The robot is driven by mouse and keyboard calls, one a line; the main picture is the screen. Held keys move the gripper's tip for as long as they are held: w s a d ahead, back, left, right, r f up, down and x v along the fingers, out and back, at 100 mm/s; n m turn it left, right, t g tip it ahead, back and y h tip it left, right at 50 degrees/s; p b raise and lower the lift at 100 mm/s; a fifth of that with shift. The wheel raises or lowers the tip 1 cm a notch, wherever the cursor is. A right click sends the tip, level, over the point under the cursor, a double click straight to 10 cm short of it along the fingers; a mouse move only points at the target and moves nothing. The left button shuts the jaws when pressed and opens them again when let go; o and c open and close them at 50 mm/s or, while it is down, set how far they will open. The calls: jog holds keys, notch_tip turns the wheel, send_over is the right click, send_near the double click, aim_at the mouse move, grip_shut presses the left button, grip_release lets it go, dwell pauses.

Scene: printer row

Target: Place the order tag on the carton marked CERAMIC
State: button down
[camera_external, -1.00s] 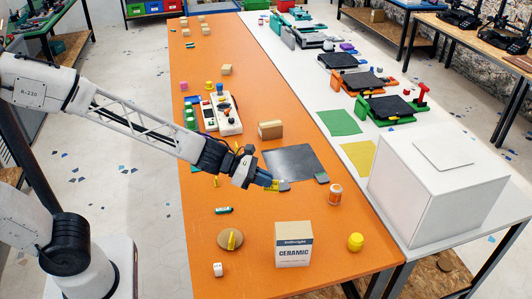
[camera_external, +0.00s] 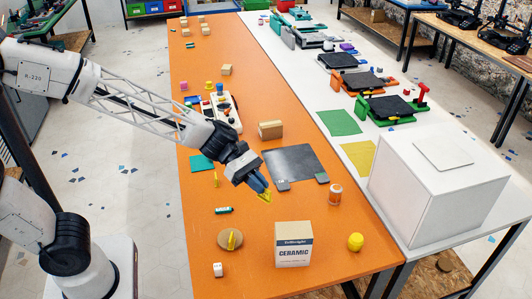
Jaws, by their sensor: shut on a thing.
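My gripper (camera_external: 263,193) points down to the right, above the orange table just left of the dark mat. Its blue fingers are shut on a small yellow piece (camera_external: 265,197). This may be the order tag, but no writing on it can be read. A small grey tag-like piece (camera_external: 283,186) lies at the mat's near edge.
A dark mat (camera_external: 295,162) lies beyond my gripper. An orange-brown jar (camera_external: 335,194), a yellow pot (camera_external: 355,242) and a round wooden disc (camera_external: 230,239) with a yellow piece stand around the carton. A small green tube (camera_external: 224,210) lies to its left. The table between gripper and carton is clear.

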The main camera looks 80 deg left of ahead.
jog(key=s+d+f+m+g+h, duration=0.2)
jog(key=s+f+m+g, duration=0.3)
jog(key=s+m+g, duration=0.1)
jog(key=shift+s+f+m+g, duration=0.3)
jog(key=shift+s+g, duration=0.2)
jog(key=shift+g, duration=0.1)
jog(key=shift+w, duration=0.15)
dwell(0.3)
send_over(292, 225)
jog(key=shift+f, duration=0.75)
jog(key=shift+f, duration=0.1)
jog(key=shift+f, duration=1.65)
jog(key=shift+f, duration=0.15)
